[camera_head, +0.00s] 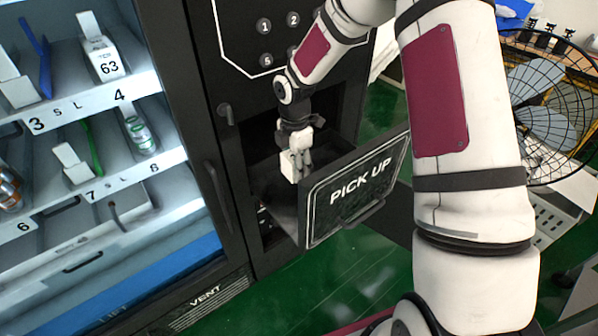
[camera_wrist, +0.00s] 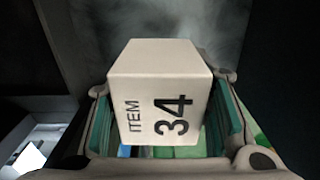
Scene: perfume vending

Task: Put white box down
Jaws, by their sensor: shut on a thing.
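The white box (camera_wrist: 160,95) fills the middle of the wrist view and bears the print "ITEM 34". My gripper (camera_head: 298,158) is shut on it, with a green-padded finger on each side in the wrist view. In the head view the white box (camera_head: 291,168) hangs below my fingers, in the opening behind the pulled-out "PICK UP" drawer front (camera_head: 355,188). The box appears tilted. Whether its lower end touches anything inside cannot be told.
The vending machine's lit shelves (camera_head: 95,150) with several items stand at the left, behind a dark door frame. A keypad panel (camera_head: 265,40) is above the opening. Green floor (camera_head: 350,285) shows below the drawer. A black fan (camera_head: 545,100) stands at the right.

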